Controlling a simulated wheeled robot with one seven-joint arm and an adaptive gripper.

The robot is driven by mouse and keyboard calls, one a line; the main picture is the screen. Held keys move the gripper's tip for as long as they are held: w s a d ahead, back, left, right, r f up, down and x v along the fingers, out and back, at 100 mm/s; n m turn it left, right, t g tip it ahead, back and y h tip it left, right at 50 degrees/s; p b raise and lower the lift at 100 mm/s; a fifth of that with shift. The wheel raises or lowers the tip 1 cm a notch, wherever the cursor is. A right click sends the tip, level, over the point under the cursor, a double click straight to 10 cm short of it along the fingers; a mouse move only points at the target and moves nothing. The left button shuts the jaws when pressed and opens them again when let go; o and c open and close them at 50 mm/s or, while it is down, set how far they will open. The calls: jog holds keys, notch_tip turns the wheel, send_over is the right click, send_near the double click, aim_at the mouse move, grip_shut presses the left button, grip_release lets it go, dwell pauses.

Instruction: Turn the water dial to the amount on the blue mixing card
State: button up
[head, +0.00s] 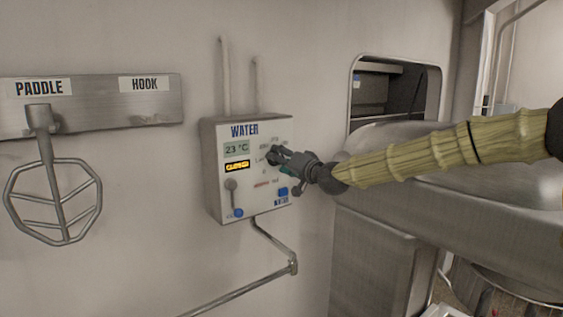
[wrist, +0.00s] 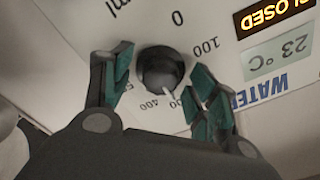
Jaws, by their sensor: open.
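The water dial (wrist: 162,70) is a dark round knob on the white WATER box (head: 213,165). In the wrist view it sits between the fingers of my open gripper (wrist: 160,88), with gaps on both sides. A pale pointer mark on the knob points down, just right of the 400 label. Labels 0, 100 and 400 are readable; others are partly covered by the fingers. In the head view my gripper (head: 275,158) is at the box's face and hides most of the dial. I see no blue mixing card in either view.
The box has a 23 °C display (head: 236,149), a lit CLOSED sign (head: 236,166), a lever (head: 231,190) and a blue button (head: 283,191). A paddle (head: 50,195) hangs from a labelled rail at left. A large metal machine (head: 420,190) stands at right.

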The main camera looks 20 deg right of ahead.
jog(key=v, duration=1.2)
jog(key=shift+c, duration=0.2)
jog(key=n+p, duration=0.2)
jog(key=n, duration=0.1)
jog(key=n+p, duration=0.2)
jog(key=n, duration=0.1)
jog(key=n+p, duration=0.2)
jog(key=n, duration=0.1)
jog(key=shift+w, duration=0.3)
jog(key=p+x, duration=0.4)
jog(key=x, duration=0.6)
jog(key=shift+w+a, duration=0.2)
jog(key=shift+w, duration=0.15)
jog(key=shift+f, duration=0.1)
jog(key=c, duration=1)
